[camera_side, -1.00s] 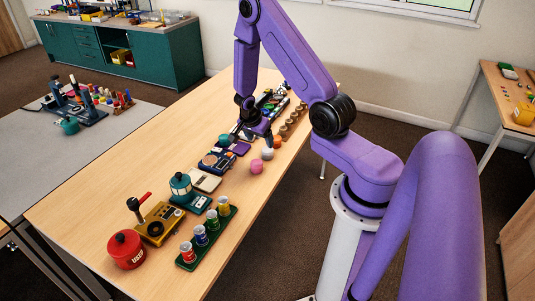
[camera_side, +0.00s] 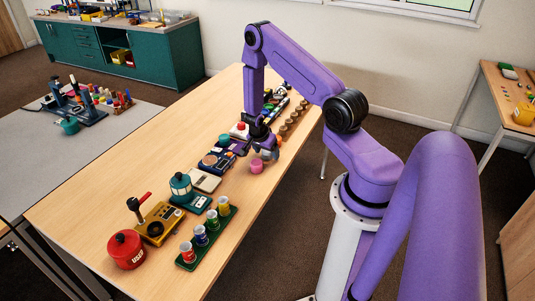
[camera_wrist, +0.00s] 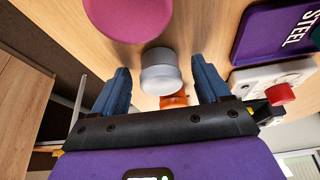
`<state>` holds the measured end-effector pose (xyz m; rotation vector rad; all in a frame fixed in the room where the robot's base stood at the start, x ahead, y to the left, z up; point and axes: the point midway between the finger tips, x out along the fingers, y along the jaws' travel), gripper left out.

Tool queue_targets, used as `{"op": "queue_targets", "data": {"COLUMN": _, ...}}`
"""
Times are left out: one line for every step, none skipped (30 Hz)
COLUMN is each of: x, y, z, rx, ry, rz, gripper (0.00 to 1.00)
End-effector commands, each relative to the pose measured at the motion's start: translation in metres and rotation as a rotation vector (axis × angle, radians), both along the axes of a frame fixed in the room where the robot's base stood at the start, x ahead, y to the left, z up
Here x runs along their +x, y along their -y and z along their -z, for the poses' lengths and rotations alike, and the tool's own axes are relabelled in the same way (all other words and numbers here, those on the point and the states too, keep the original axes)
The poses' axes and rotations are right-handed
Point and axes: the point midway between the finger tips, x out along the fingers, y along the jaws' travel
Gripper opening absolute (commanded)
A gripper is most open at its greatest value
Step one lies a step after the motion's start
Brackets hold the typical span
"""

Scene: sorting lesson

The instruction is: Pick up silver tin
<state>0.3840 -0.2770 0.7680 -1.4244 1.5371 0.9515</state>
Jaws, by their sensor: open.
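The silver tin (camera_wrist: 160,78) is a short grey cylinder with a pale top in the wrist view. It stands between the two blue fingers of my open gripper (camera_wrist: 160,66), with a gap visible on each side. In the side view the tin (camera_side: 270,155) is partly hidden by my gripper (camera_side: 262,147), which is low over the table's right edge area. I cannot tell the exact height of the fingertips against the tin.
A pink tin (camera_wrist: 127,16) stands close to the silver one. An orange tin (camera_wrist: 174,101) shows just beyond it. A purple tray marked STEEL (camera_wrist: 275,35) and a white box with a red knob (camera_wrist: 281,93) lie to the right. Bare table (camera_side: 140,155) lies left in the side view.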

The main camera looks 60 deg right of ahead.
Motion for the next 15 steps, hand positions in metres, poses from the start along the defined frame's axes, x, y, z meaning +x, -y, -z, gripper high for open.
{"op": "queue_targets", "data": {"x": 0.0002, "y": 0.0006, "z": 0.0016, "rx": 0.000, "ry": 0.001, "rz": 0.000, "gripper": 0.76}}
{"op": "queue_targets", "data": {"x": 0.0002, "y": 0.0008, "z": 0.0019, "rx": 0.000, "ry": 0.001, "rz": -0.001, "gripper": 0.76}}
{"op": "queue_targets", "data": {"x": 0.0003, "y": 0.0009, "z": 0.0021, "rx": 0.000, "ry": 0.001, "rz": -0.001, "gripper": 0.76}}
{"op": "queue_targets", "data": {"x": 0.0003, "y": 0.0009, "z": 0.0021, "rx": 0.000, "ry": 0.001, "rz": -0.001, "gripper": 0.76}}
{"op": "queue_targets", "data": {"x": 0.0004, "y": 0.0009, "z": 0.0020, "rx": 0.000, "ry": 0.001, "rz": -0.001, "gripper": 0.76}}
{"op": "queue_targets", "data": {"x": 0.0004, "y": 0.0008, "z": 0.0019, "rx": 0.000, "ry": 0.001, "rz": -0.001, "gripper": 0.76}}
{"op": "queue_targets", "data": {"x": 0.0003, "y": 0.0008, "z": 0.0019, "rx": 0.000, "ry": 0.001, "rz": -0.001, "gripper": 0.76}}
{"op": "queue_targets", "data": {"x": 0.0003, "y": 0.0008, "z": 0.0019, "rx": 0.000, "ry": 0.001, "rz": -0.001, "gripper": 0.76}}
{"op": "queue_targets", "data": {"x": 0.0003, "y": 0.0008, "z": 0.0018, "rx": 0.000, "ry": 0.001, "rz": -0.001, "gripper": 0.62}}
{"op": "queue_targets", "data": {"x": 0.0003, "y": 0.0008, "z": 0.0018, "rx": 0.000, "ry": 0.001, "rz": -0.001, "gripper": 0.53}}
{"op": "queue_targets", "data": {"x": 0.0003, "y": 0.0008, "z": 0.0018, "rx": 0.000, "ry": 0.001, "rz": -0.001, "gripper": 0.43}}
{"op": "queue_targets", "data": {"x": 0.0002, "y": 0.0008, "z": 0.0018, "rx": 0.000, "ry": 0.001, "rz": -0.001, "gripper": 0.30}}
{"op": "queue_targets", "data": {"x": 0.0002, "y": 0.0008, "z": 0.0018, "rx": 0.000, "ry": 0.001, "rz": -0.001, "gripper": 0.20}}
{"op": "queue_targets", "data": {"x": 0.0002, "y": 0.0007, "z": 0.0019, "rx": 0.000, "ry": 0.001, "rz": -0.001, "gripper": 0.17}}
{"op": "queue_targets", "data": {"x": 0.0003, "y": 0.0008, "z": 0.0018, "rx": 0.000, "ry": 0.001, "rz": -0.001, "gripper": 0.17}}
